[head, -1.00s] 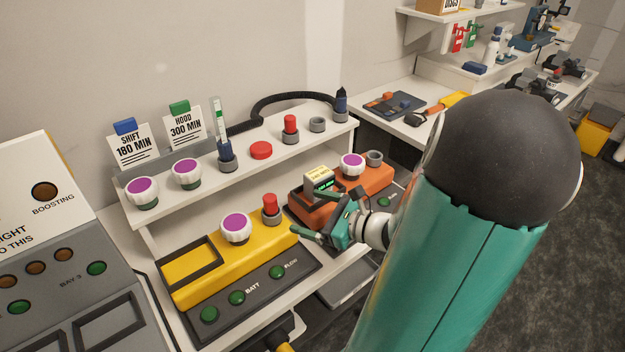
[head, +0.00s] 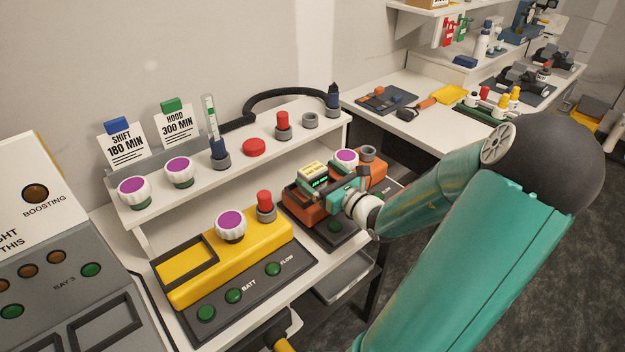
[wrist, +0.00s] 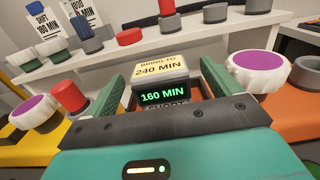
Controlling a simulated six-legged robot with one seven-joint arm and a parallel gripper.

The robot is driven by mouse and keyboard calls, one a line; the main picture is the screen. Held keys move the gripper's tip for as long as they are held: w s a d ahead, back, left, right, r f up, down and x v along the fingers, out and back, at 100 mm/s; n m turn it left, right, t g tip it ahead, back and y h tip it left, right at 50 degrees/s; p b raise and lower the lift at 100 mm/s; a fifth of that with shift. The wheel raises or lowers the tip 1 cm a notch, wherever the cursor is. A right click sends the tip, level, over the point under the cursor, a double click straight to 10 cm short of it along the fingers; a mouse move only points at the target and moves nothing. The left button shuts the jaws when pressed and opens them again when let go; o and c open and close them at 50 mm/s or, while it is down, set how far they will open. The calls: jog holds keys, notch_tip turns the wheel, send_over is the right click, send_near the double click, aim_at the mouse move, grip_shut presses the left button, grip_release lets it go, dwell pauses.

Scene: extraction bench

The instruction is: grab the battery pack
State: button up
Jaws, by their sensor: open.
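The battery pack (head: 313,175) is a small dark block with a green display reading 160 MIN. A cream label reading BRING TO 240 MIN is on top. It sits in the recess of the orange unit (head: 371,182) on the bench. In the wrist view the pack (wrist: 163,92) is straight ahead, its lower part hidden by my gripper's front edge. My gripper (head: 335,187) is open, with one green finger on each side of the pack. I cannot tell whether the fingers touch it.
A yellow unit (head: 207,275) with a purple-topped white knob (head: 230,225) and a red-capped post (head: 265,206) stands left of the orange unit. Another white knob (wrist: 257,72) is close to my right finger. A white shelf (head: 240,172) with knobs and posts runs behind.

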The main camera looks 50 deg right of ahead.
aim_at(308, 165)
jog(key=w, duration=0.5)
jog(key=shift+d+r, duration=0.1)
jog(key=shift+d, duration=0.1)
jog(key=c, duration=1.3)
jog(key=shift+c, duration=0.4)
jog(key=shift+r, duration=0.15)
